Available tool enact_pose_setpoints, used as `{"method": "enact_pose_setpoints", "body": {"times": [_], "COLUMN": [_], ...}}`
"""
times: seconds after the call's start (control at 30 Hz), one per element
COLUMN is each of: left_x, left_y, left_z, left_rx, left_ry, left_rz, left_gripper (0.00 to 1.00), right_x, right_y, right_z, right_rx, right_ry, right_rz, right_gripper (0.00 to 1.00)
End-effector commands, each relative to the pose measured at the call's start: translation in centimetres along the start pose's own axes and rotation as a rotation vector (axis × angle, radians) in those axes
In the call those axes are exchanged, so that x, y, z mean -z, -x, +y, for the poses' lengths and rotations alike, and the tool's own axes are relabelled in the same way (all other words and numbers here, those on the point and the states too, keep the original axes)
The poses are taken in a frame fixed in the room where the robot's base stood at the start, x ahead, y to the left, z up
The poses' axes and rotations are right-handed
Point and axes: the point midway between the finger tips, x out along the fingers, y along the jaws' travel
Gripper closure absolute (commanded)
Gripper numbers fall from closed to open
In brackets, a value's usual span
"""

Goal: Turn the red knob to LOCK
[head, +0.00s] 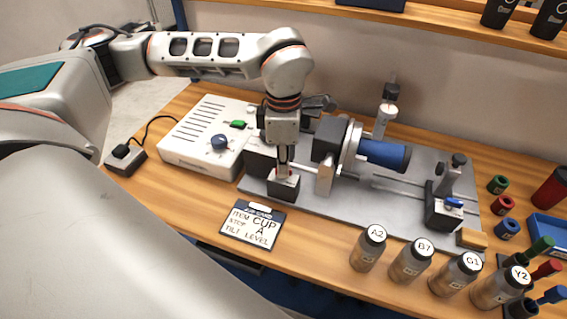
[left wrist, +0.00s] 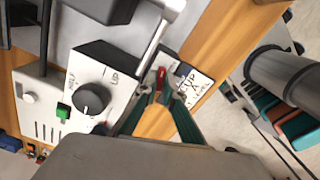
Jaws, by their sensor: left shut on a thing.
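The red knob (left wrist: 160,80) shows in the left wrist view as a small red piece between the tips of my left gripper (left wrist: 158,92). In the head view, my left gripper (head: 284,166) points straight down over a small black block with a pale top (head: 284,188) at the front of the grey machine plate. It is shut on the red knob. The fingers hide most of the knob in the head view, and I cannot read its LOCK mark or tell how far it is turned. My right gripper is in neither view.
A white control box (head: 190,150) with a blue knob (head: 219,142) stands left. A blue-ended cylinder (head: 385,154) sits in the machine, right of my gripper. A job card (head: 252,224) lies in front. Several labelled bottles (head: 411,262) line the right front edge.

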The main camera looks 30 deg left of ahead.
Motion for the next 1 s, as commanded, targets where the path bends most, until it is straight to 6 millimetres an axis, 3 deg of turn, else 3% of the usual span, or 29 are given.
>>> {"method": "enact_pose_setpoints", "body": {"times": [1.0], "left_x": [-0.01], "left_y": [0.03], "left_z": [0.04], "left_rx": [-0.001], "left_ry": [0.956], "left_rz": [-0.001], "left_gripper": [1.00], "right_x": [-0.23], "right_y": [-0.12], "right_z": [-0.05], "right_rx": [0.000], "right_ry": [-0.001], "right_rz": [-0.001], "right_gripper": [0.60]}}
